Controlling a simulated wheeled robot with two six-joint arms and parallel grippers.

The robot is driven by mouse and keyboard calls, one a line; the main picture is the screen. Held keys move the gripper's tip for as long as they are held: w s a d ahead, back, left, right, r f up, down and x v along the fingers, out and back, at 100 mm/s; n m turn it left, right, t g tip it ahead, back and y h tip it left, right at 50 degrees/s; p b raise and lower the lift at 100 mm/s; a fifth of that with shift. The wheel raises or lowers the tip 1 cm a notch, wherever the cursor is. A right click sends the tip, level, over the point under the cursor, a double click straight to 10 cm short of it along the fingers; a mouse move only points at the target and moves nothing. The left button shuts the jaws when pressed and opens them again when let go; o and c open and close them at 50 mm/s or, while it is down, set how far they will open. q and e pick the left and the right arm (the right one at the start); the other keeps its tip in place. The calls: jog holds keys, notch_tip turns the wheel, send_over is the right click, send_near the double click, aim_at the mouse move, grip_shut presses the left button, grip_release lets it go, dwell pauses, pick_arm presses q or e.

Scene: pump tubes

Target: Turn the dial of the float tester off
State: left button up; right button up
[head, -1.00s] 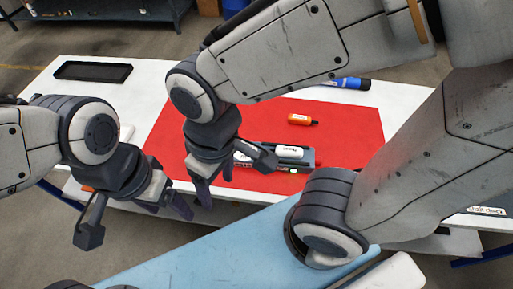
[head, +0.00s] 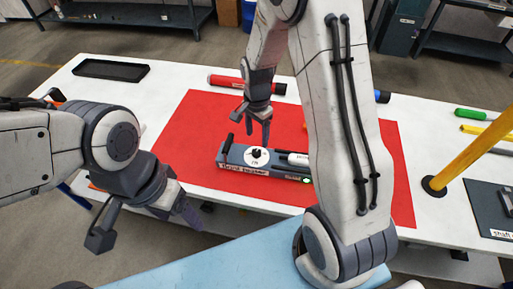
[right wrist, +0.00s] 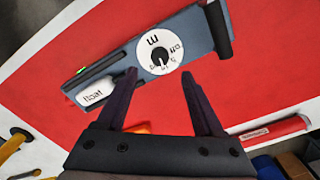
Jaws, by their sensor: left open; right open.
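The float tester (head: 232,160) is a long grey-blue box with a dark handle at its left end, lying on the red mat (head: 200,120). Its white dial (head: 257,156) has a black knob in the middle; the dial also shows in the right wrist view (right wrist: 145,50). Which mark the knob points to is too small to read surely. A small green light (head: 307,180) shows on the front. A white labelled float (right wrist: 95,92) sits at the other end. My right gripper (head: 257,134) is open, pointing down just above and behind the dial. My left gripper (head: 145,228) is open and empty at the front left.
A black tray (head: 110,69) lies at the back left. A red cylinder (head: 235,83) lies behind the mat. A yellow post (head: 470,150), a green-handled tool (head: 472,114) and a dark mat are at the right. My right arm hides part of the mat.

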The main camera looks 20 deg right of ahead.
aim_at(257, 151)
notch_tip(257, 151, down, 7)
jog(key=shift+f+p, duration=0.15)
jog(key=shift+p, duration=0.25)
grip_shut()
